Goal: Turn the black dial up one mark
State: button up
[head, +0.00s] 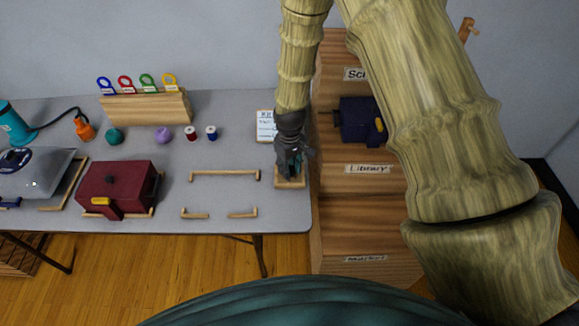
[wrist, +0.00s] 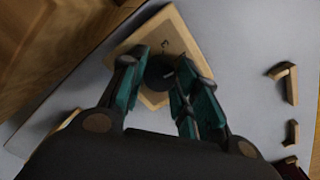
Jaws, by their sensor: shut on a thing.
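The black dial (wrist: 160,72) sits on a light wooden base at the right end of the grey table. In the wrist view its round black top shows between my fingers, with a light mark on it. The wooden base (wrist: 150,97) carries a small printed mark just beyond the dial; the other marks are hidden or too small to read. My gripper (wrist: 163,80) points down over the base and its teal fingers are shut on the dial from both sides. In the head view my gripper (head: 290,168) hides the dial, and only the base's edge (head: 291,184) shows.
A small card (head: 265,125) stands behind the base. Wooden corner strips (head: 224,176) lie to its left, with a dark red box (head: 115,188) farther left. A wooden shelf unit (head: 362,215) with labelled levels and a dark blue box (head: 358,120) stands close on the right.

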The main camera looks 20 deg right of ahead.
aim_at(290, 168)
jog(key=m, duration=0.4)
jog(key=shift+m, duration=1.5)
jog(key=o, duration=1.1)
jog(key=shift+r, duration=0.15)
notch_tip(290, 168, up, 12)
jog(key=shift+f, duration=0.15)
